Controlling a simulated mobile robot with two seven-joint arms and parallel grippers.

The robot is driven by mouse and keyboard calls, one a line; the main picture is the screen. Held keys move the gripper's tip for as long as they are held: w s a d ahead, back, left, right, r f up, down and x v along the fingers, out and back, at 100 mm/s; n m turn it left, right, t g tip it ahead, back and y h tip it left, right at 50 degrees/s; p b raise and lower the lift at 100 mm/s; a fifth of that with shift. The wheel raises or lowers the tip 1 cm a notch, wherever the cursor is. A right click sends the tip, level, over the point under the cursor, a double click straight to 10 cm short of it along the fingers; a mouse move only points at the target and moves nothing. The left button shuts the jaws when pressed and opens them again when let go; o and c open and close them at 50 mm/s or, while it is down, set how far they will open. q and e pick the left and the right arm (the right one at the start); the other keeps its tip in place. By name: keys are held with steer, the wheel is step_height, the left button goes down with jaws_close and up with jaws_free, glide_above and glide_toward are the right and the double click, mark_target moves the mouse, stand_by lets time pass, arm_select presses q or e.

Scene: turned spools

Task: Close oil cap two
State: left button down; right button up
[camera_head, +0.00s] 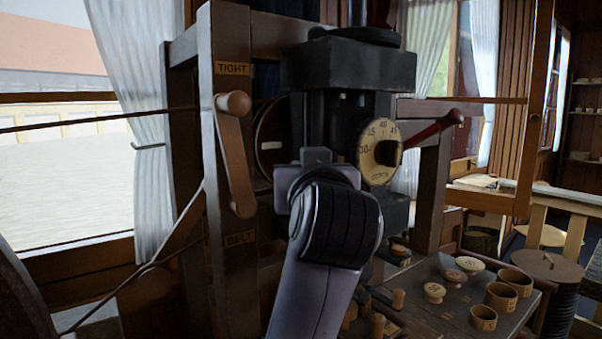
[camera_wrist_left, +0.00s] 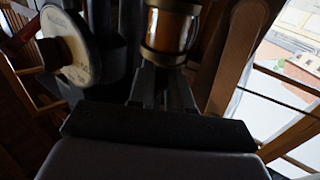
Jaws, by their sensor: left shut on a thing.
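In the left wrist view an amber glass oil cup (camera_wrist_left: 169,30) has a metal collar, and my left gripper (camera_wrist_left: 161,80) is at this collar end. Its two dark fingers are close together and shut on a small part there, which looks like the oil cap; the part itself is mostly hidden between them. No number can be read on it. In the head view my left wrist covers the fingers and the oil cup, in front of the dark machine (camera_head: 345,65). My right gripper is in neither view.
A numbered dial (camera_head: 380,150) and a red-handled lever (camera_head: 435,130) are right of my wrist. A wooden crank (camera_head: 232,155) under a TIGHT label is close on the left. Small round wooden pieces and cups (camera_head: 502,296) stand on the bench (camera_head: 455,312) at lower right.

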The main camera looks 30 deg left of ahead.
arm_select(q)
steer(key=shift+w+d+n+g+y, duration=0.15)
steer(key=shift+w+n+g+y, duration=0.05)
steer(key=shift+n+g+y, duration=0.6)
steer(key=shift+w+d+n+g+y, duration=0.1)
steer(key=shift+w+n+g+y, duration=0.1)
steer(key=shift+n+g+y, duration=0.6)
steer(key=c, duration=1.1)
jaws_free()
steer(key=shift+a, duration=0.1)
